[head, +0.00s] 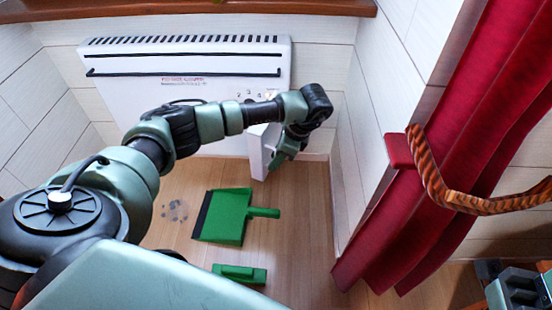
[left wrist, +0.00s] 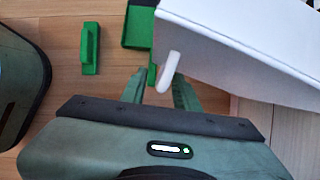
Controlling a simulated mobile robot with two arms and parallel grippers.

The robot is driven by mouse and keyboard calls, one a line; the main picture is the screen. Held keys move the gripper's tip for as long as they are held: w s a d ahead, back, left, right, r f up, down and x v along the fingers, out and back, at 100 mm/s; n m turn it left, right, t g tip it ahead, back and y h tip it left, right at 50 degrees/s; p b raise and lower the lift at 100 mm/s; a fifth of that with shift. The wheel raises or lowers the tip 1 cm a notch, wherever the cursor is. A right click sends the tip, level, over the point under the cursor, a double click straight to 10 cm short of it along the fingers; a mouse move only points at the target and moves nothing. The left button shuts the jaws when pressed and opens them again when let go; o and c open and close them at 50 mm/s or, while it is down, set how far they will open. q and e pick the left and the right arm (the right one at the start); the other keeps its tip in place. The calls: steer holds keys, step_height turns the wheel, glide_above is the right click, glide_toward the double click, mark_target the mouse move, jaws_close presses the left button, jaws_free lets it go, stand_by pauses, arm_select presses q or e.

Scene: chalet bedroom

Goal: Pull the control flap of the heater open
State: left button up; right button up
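The white heater (head: 185,72) stands against the back wall, with dark slots and printed numbers at its right. A white flap-like panel (head: 256,152) juts out low at its right end, partly hidden by my left arm. My left gripper (head: 276,160) points down beside this panel's right side. In the left wrist view a white panel (left wrist: 245,45) fills the upper right, with a short white handle (left wrist: 169,72) on it. The handle lies between the spread fingers of my left gripper (left wrist: 158,88); contact cannot be told. My right gripper (head: 524,290) is at the lower right, away from the heater.
A green dustpan (head: 224,217) and a green brush (head: 240,273) lie on the wooden floor. A red curtain (head: 470,130) with an orange rope tieback (head: 440,190) hangs at the right. A wooden ledge (head: 200,8) runs above the heater. A side wall is close right of my left gripper.

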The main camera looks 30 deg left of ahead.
arm_select(q)
steer(key=shift+c, duration=0.3)
jaws_close()
stand_by(1.1)
